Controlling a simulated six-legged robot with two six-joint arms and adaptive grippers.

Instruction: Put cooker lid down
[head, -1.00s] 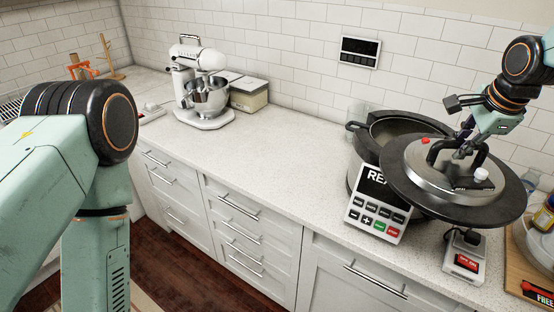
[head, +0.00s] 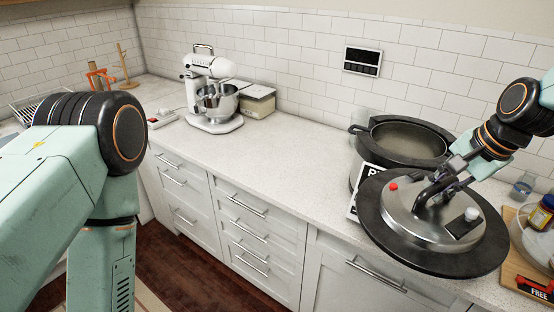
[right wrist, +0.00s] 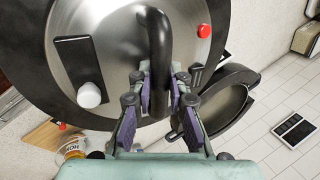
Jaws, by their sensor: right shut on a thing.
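The cooker lid (head: 403,228) is a wide metal disc with a black rim, a black arched handle, a red knob and a white knob. My right gripper (head: 436,188) is shut on its handle and holds it, tilted, in front of the cooker. The right wrist view shows the lid (right wrist: 115,30) and the gripper's fingers (right wrist: 158,98) on either side of the handle. The cooker (head: 405,140) stands open on the counter, its front panel mostly hidden by the lid. My left gripper is out of view; only my left arm shows.
The white counter (head: 290,145) is clear between the cooker and the stand mixer (head: 214,98). A beige box (head: 258,102) stands beside the mixer. A wooden board (head: 520,268) with a bowl and jar lies at the right. Drawers (head: 250,235) run below the front edge.

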